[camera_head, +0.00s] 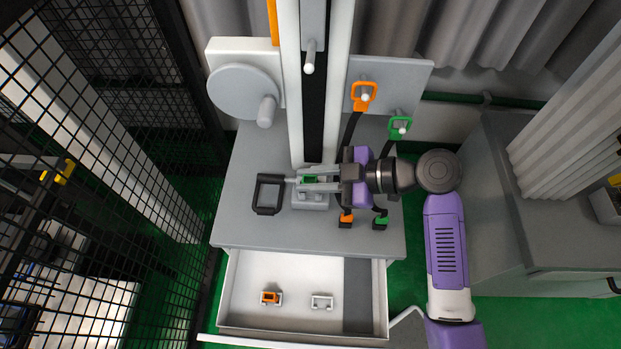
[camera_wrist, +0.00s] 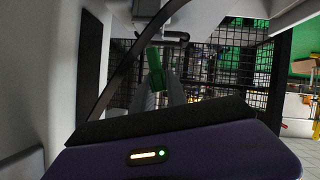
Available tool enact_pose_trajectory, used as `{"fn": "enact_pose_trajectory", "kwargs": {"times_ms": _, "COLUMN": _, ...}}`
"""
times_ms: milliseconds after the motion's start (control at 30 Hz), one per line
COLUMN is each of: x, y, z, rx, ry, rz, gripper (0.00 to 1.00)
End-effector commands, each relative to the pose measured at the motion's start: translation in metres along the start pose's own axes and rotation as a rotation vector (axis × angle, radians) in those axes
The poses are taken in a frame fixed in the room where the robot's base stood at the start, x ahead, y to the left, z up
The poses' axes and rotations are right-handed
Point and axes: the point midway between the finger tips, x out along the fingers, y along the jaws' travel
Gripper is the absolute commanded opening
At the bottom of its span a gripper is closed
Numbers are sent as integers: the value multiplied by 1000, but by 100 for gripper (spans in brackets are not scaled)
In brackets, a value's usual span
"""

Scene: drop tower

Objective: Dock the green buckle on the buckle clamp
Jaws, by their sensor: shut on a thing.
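The green buckle (camera_head: 309,179) sits between the fingers of my gripper (camera_head: 303,180), which is shut on it over the grey table. In the wrist view the green buckle (camera_wrist: 154,58) shows beyond the fingers of my gripper (camera_wrist: 160,84). A light grey block (camera_head: 310,203), which looks like the buckle clamp, stands on the table at the tower's foot, under and just in front of the fingers. The fingers partly hide it. I cannot tell whether the buckle touches it.
A black frame-shaped handle (camera_head: 268,194) is left of the fingertips. An orange loop (camera_head: 363,97) and a green loop (camera_head: 400,127) hang on pegs. The open drawer (camera_head: 300,331) holds an orange piece (camera_head: 270,297) and a pale bracket (camera_head: 322,301). Mesh fencing (camera_head: 110,130) is at left.

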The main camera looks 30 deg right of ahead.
Motion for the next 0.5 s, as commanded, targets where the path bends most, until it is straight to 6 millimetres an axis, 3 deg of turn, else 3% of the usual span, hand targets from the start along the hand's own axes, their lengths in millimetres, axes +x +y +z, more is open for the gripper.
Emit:
{"fn": "enact_pose_trajectory", "kwargs": {"times_ms": 267, "x": 8, "y": 3, "z": 16, "rx": 19, "ry": 0, "rz": -7, "gripper": 0}}
{"fn": "enact_pose_trajectory", "kwargs": {"times_ms": 467, "x": 7, "y": 19, "z": 15, "rx": 268, "ry": -1, "rz": -130, "gripper": 0}}
{"fn": "enact_pose_trajectory", "kwargs": {"times_ms": 500, "x": 12, "y": 13, "z": 25, "rx": 282, "ry": -1, "rz": -137, "gripper": 0}}
